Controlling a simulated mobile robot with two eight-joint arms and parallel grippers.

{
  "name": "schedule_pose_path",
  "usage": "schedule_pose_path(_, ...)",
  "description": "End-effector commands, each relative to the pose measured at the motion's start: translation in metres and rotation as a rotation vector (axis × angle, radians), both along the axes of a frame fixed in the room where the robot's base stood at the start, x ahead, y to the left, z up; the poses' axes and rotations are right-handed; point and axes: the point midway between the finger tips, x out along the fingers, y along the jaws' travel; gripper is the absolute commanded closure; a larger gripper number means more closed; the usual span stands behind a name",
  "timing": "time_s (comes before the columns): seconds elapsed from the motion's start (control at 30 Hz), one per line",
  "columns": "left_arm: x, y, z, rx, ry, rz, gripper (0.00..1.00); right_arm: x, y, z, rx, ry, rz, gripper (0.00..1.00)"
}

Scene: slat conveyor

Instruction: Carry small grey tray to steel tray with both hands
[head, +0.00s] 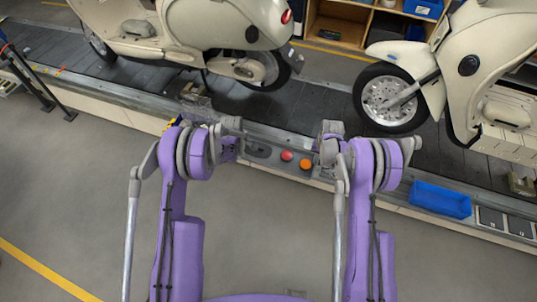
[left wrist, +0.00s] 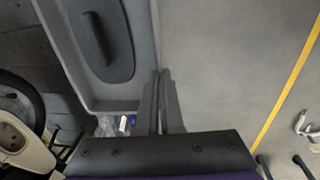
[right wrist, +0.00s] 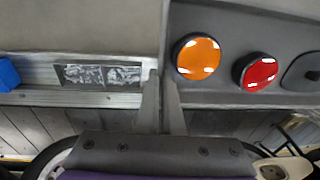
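The small grey tray (head: 273,158) lies between my two grippers at the near edge of the conveyor. It holds a red round piece (head: 287,156), an orange round piece (head: 306,164) and a dark oval piece (left wrist: 100,40). My left gripper (left wrist: 161,72) has its fingers close together at the tray's left end wall. My right gripper (right wrist: 160,76) has its fingers close together at the right end wall. Both look shut on the tray. I cannot tell whether it is lifted clear.
A blue bin (head: 440,200) and dark-panelled pieces (head: 490,217) sit on the conveyor's near edge at right. Two cream scooters (head: 225,30) (head: 470,65) stand on the slat conveyor (head: 320,103). Grey floor (head: 80,190) with a yellow line is open at left.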

Motion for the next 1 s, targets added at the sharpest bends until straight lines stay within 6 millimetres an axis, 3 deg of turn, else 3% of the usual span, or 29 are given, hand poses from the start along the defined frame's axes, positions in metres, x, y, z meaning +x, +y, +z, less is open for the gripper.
schedule_pose_path(0.37,-0.001,0.003,-0.002,0.005,0.002,0.003,1.00,-0.001,-0.003,-0.002,-0.005,0.002,-0.003,1.00)
schedule_pose_path(1.0,-0.022,0.003,-0.067,0.005,0.003,0.002,1.00,-0.023,-0.003,-0.066,-0.005,0.004,-0.003,1.00)
